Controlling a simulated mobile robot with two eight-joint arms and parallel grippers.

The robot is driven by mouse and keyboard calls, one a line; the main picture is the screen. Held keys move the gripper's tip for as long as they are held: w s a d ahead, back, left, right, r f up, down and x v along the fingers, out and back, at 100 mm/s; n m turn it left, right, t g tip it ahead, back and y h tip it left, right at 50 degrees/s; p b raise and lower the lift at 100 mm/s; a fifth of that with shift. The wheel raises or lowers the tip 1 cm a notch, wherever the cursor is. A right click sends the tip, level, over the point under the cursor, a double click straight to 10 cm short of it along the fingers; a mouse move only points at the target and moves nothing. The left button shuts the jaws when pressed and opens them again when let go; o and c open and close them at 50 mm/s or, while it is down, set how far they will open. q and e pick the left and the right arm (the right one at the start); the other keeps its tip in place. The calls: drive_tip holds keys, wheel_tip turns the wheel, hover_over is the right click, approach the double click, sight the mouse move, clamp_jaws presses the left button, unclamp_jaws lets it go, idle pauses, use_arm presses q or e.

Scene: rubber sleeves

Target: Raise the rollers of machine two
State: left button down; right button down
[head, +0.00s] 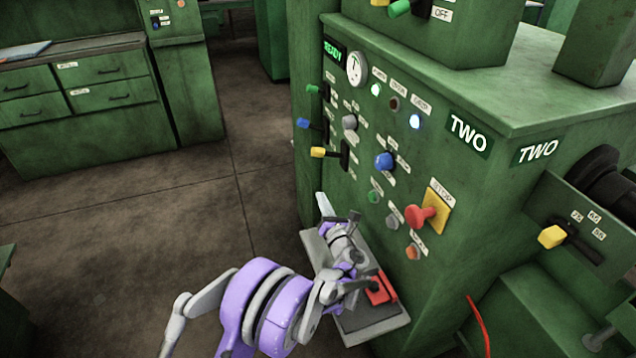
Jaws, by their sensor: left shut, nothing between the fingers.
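Machine two is the green cabinet (480,230) on the right, with white "TWO" labels. Its sloping front panel carries a lit "READY" display (333,50), a round dial (354,69), lamps, small knobs and a blue knob (383,161). Green, blue and yellow-tipped levers (320,152) sit at the panel's left edge. A red stop button (420,214) stands on a yellow plate. Dark roller-like parts (606,182) show at the right edge, partly cut off. My left gripper (341,232) is shut and empty, over the small grey shelf below the panel. My right gripper is not in view.
The grey shelf (386,326) holds a red item (382,290), partly behind my left arm. A yellow-tipped lever (552,236) sits on the machine's right side. Green drawers (105,84) stand at the back left. The brown floor between is clear.

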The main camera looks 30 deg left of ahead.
sight(329, 154)
use_arm(q)
drive_tip(key=w+a+r+b, duration=0.1)
drive_tip(key=w+a+r, duration=0.3)
drive_tip(key=w+a, duration=0.2)
drive_tip(key=shift+w+a+r+b, duration=0.25)
drive_tip(key=shift+w+r+b, duration=0.1)
drive_tip(key=shift+w, duration=0.6)
drive_tip(key=shift+d+r+p, duration=0.1)
drive_tip(key=shift+r+p, duration=0.45)
drive_tip(key=shift+r, duration=0.2)
drive_tip(key=shift+f, duration=0.1)
